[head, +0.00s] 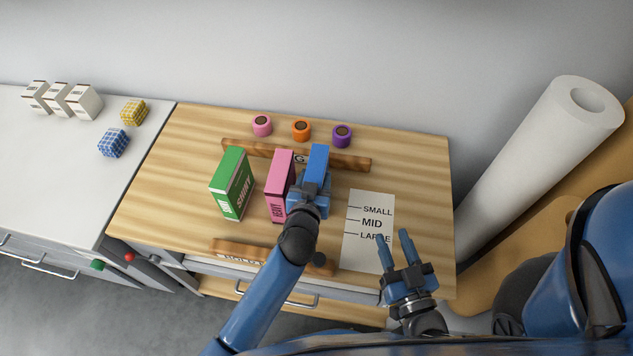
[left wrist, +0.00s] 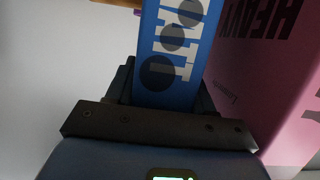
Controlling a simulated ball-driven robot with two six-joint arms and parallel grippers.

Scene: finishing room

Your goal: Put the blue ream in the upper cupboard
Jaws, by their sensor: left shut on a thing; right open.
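The blue ream (head: 318,158) stands upright on the wooden worktop, at the right end of a row of reams. My left gripper (head: 314,185) is shut on it from the front. In the left wrist view the blue ream (left wrist: 178,50) sits between the fingers, with the pink ream close on its right. My right gripper (head: 394,240) is open and empty over the lower right of the worktop, by the size card. I see no upper cupboard in either view.
A pink ream (head: 279,180) and a green ream (head: 232,183) stand left of the blue one. Wooden rails lie behind (head: 240,150) and in front (head: 232,249). Pink, orange and purple rolls stand at the back. A large white roll (head: 540,150) leans at right.

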